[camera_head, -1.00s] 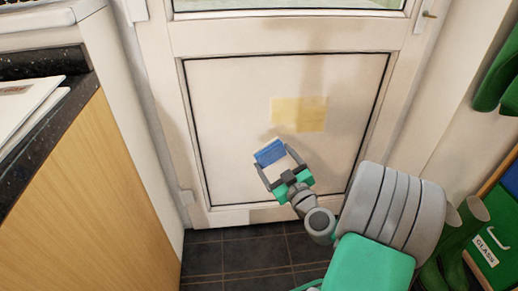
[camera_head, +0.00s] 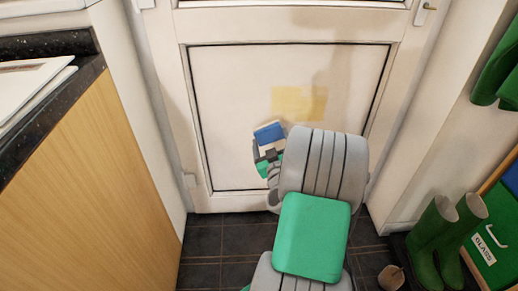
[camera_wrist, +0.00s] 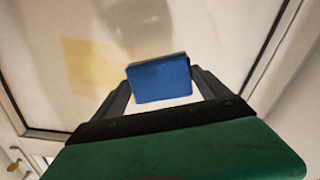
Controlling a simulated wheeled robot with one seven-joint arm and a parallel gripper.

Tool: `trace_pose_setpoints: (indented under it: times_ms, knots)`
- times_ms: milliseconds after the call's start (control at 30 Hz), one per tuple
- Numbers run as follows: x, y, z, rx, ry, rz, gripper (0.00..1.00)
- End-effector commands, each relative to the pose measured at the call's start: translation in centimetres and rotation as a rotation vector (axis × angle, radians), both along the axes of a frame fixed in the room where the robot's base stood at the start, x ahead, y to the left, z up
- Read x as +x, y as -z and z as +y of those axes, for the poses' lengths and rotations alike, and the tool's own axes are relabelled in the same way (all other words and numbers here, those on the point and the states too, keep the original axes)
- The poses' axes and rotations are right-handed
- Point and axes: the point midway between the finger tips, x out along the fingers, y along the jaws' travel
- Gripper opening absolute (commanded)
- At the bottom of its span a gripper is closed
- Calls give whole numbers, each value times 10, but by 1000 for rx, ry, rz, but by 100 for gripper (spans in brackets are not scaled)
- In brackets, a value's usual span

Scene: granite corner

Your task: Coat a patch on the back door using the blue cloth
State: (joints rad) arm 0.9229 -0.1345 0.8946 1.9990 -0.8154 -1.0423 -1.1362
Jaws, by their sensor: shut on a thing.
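The blue cloth (camera_head: 268,132) is a small blue block-shaped pad, held between the fingers of my gripper (camera_head: 266,147). In the wrist view the cloth (camera_wrist: 159,80) sits between both fingertips of my gripper (camera_wrist: 160,88), which is shut on it. The back door (camera_head: 230,90) is white with a framed lower panel. A pale yellow patch (camera_head: 299,102) is on that panel, up and to the right of the cloth; it also shows in the wrist view (camera_wrist: 92,65), left of the cloth. I cannot tell whether the cloth touches the door. My arm hides the panel's lower right.
A wooden cabinet with a dark worktop (camera_head: 60,150) stands on the left. On the right are green boots (camera_head: 445,235), a green box labelled GLASS (camera_head: 490,250) and a small brown object (camera_head: 391,278). Dark floor tiles (camera_head: 222,240) are clear at the left front.

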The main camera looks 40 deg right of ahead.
Motion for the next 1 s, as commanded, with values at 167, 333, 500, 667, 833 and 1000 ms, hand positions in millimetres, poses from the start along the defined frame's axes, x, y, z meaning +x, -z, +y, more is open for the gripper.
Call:
trace_pose_setpoints:
  times_ms: [167, 333, 500, 667, 833, 1000]
  knots:
    - [-5, -13, -9, -2, 40, 0, 53]
    - [-5, -18, -13, 2, 54, 1, 53]
    - [9, -21, -22, 2, 52, 3, 53]
    - [26, -22, -33, 2, 52, 3, 53]
    - [39, -19, -42, 1, 52, 2, 53]
    - [44, -17, -45, 1, 51, 1, 53]
